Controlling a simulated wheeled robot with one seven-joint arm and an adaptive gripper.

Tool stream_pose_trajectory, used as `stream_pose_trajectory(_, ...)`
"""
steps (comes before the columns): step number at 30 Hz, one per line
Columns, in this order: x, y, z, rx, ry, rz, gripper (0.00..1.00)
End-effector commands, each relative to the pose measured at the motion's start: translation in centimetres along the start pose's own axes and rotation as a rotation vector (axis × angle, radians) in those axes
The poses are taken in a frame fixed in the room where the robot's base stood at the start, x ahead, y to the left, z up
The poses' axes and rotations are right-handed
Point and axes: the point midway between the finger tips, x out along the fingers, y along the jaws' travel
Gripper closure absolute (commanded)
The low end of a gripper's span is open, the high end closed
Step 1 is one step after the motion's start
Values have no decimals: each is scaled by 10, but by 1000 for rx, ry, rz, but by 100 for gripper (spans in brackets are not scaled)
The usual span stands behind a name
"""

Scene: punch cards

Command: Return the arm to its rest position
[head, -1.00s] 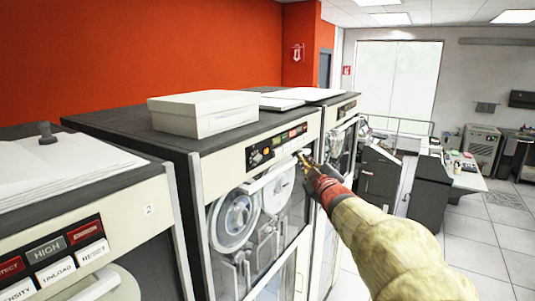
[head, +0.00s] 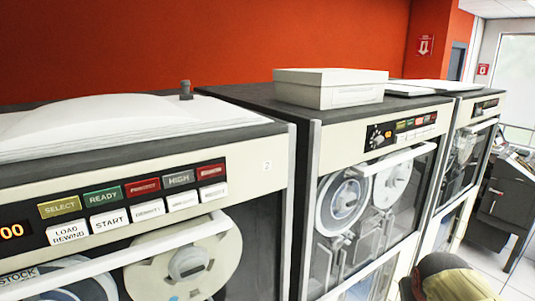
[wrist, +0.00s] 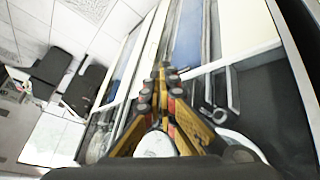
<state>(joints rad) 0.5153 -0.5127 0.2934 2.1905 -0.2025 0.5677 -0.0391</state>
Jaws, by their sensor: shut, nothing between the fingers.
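My gripper (wrist: 163,80) shows in the wrist view, its yellow fingers closed together with nothing between them. It is in front of the glass-fronted tape cabinets, and I cannot tell the exact gap to them. In the head view only a part of my arm (head: 450,277) shows at the bottom right edge, and the gripper's fingertips are out of that picture.
A near tape unit (head: 262,150) with a lit button panel fills the left. A second tape unit (head: 335,150) with a white box (head: 330,90) on top stands beyond it, and a third (head: 462,118) further right. Pale tiled floor shows at the right.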

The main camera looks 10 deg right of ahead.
Motion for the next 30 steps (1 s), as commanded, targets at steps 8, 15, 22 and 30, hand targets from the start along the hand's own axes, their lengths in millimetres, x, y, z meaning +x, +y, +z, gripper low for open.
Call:
stream_pose_trajectory(8,-9,-127,150,-46,-177,-218,100)
stream_pose_trajectory(15,-16,-187,200,-175,-94,-342,100)
stream_pose_trajectory(22,-18,-206,206,-236,-54,-382,100)
stream_pose_trajectory(30,-20,-206,205,-239,-54,-383,100)
